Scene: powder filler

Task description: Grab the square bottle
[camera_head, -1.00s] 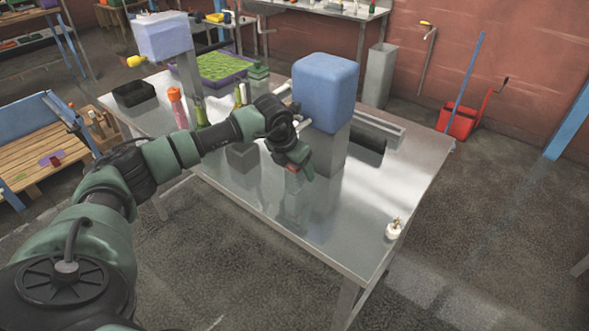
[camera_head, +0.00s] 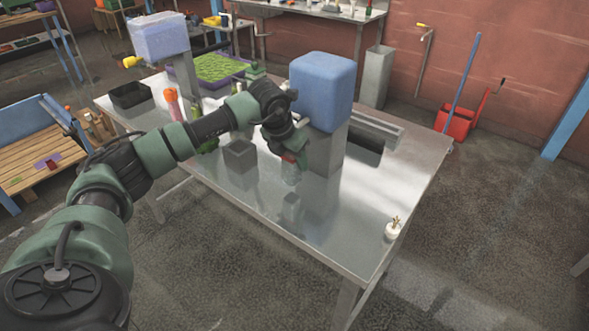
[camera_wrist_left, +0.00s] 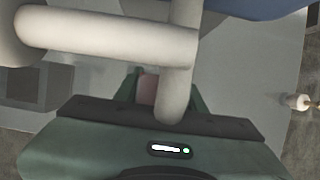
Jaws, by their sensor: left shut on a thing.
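My left gripper (camera_head: 290,172) points down over the metal table, in front of the blue-topped machine (camera_head: 321,88). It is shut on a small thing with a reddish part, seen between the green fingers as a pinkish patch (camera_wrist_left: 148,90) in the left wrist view. The fingers hide most of it, so I cannot tell its shape or whether it is the square bottle. Pale round bars (camera_wrist_left: 120,38) cross in front of it in the left wrist view. My right gripper is not in view.
A dark grey box (camera_head: 240,156) stands left of the gripper on the table (camera_head: 350,215). An orange bottle (camera_head: 172,104) and a black tray (camera_head: 131,96) are at the far left. A small white pot (camera_head: 393,231) stands by the right edge. The front right is mostly bare.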

